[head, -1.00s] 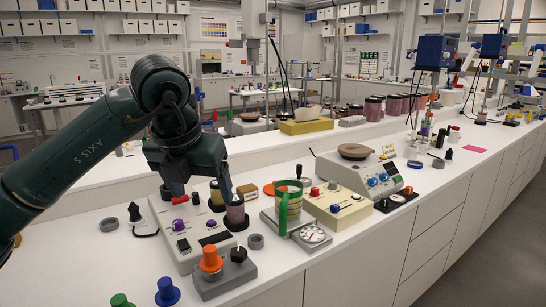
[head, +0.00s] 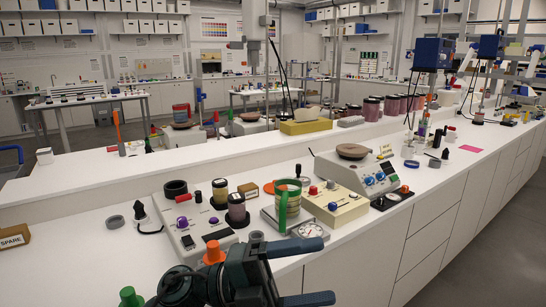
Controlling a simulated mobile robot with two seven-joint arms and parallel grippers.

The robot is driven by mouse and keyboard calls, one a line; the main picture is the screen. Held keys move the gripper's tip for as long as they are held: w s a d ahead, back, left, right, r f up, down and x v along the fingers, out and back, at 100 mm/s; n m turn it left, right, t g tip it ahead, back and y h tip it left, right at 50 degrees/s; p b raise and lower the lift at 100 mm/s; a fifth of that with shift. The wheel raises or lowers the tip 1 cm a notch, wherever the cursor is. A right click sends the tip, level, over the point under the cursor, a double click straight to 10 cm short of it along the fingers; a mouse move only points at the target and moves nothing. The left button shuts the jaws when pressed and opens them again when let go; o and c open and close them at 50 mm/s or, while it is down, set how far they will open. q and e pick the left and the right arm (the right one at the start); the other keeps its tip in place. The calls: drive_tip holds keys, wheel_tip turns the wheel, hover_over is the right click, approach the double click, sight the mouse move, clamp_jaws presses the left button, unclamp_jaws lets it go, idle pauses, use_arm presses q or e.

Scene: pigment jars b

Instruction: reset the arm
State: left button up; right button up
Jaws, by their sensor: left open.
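My left gripper (head: 328,265) is in the lower middle of the head view, low over the bench's front edge, with its fingers pointing right. Its two blue fingers are apart and nothing is between them. My dark green left arm shows only in part at the bottom edge. A dark jar with a purplish band (head: 237,208) stands upright on a black round base on the white device (head: 185,222), apart from the gripper. My right gripper is not in view.
A second jar (head: 220,191) stands just behind. A green-handled mug (head: 288,200) stands on a scale to the right, near a cream control box (head: 335,205). An orange knob (head: 214,250) sits right behind my gripper. The bench at left is mostly clear.

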use_arm(q)
drive_tip(key=w+a+f+n+t+y, duration=0.2)
drive_tip(key=a+f+n+t+y, duration=0.55)
drive_tip(key=n, duration=0.65)
drive_tip(key=w+a+f+n+t+y, duration=0.1)
drive_tip(key=a+f+n+t+y, duration=0.4)
drive_tip(key=f+n+t, duration=0.6)
drive_tip(key=s+a+f+n+g+y, duration=0.2)
drive_tip(key=s+a+f+n+g, duration=0.1)
drive_tip(key=s+f, duration=0.3)
drive_tip(key=s+a+f+n+g+y+p, duration=0.1)
drive_tip(key=s+a+f+n+g+y, duration=0.2)
drive_tip(key=s+f+n, duration=0.2)
wheel_tip(320, 180, down, 4)
drive_tip(key=shift+s+a+f, duration=0.2)
drive_tip(key=shift+s+a, duration=0.1)
drive_tip(key=shift+s, duration=0.8)
